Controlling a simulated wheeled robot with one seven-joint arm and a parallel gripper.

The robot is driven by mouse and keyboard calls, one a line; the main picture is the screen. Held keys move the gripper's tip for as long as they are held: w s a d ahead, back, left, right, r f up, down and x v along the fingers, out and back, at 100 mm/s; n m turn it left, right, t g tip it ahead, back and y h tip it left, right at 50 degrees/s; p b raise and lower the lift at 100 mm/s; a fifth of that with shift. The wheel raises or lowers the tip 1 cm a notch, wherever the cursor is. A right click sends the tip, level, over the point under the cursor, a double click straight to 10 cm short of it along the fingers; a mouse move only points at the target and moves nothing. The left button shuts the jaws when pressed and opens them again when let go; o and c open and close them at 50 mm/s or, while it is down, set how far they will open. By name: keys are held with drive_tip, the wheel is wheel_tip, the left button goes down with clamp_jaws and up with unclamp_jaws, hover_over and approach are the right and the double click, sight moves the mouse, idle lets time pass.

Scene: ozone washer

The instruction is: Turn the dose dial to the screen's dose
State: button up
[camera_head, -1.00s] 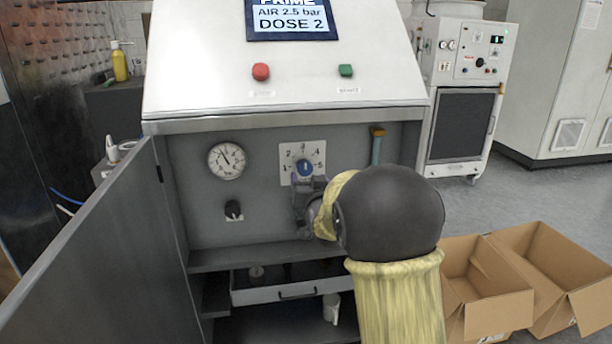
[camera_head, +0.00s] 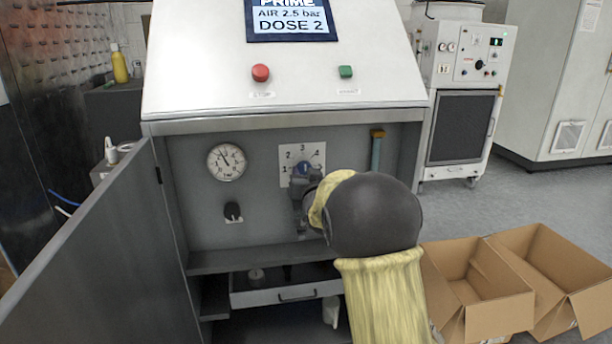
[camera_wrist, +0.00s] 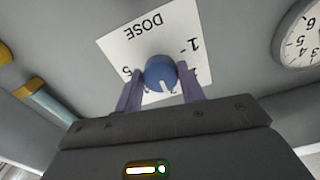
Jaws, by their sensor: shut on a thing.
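The blue dose dial (camera_head: 302,169) sits on a white numbered plate (camera_head: 287,158) on the grey panel. It also shows in the wrist view (camera_wrist: 158,71), where its white mark points down the picture, roughly away from the word DOSE. The numeral it faces is hidden there. My gripper (camera_head: 301,181) is at the dial, its fingers (camera_wrist: 160,80) on both sides of the knob and shut on it. The screen (camera_head: 290,20) reads PRIME, AIR 2.5 bar, DOSE 2.
A pressure gauge (camera_head: 226,162) and a black knob (camera_head: 233,212) are left of the dial. A pipe with a yellow top (camera_head: 377,150) stands to its right. The open door (camera_head: 95,255) is at left, a drawer (camera_head: 288,291) below. Cardboard boxes (camera_head: 495,290) lie at right.

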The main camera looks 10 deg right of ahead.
drive_tip(key=shift+f+n, duration=0.1)
drive_tip(key=shift+n, duration=0.4)
drive_tip(key=n+b, duration=0.2)
drive_tip(key=n, duration=0.6)
drive_tip(key=shift+d+n, duration=0.1)
drive_tip(key=shift+n, duration=0.3)
idle(0.3)
drive_tip(key=o, duration=1)
drive_tip(key=shift+s, duration=0.2)
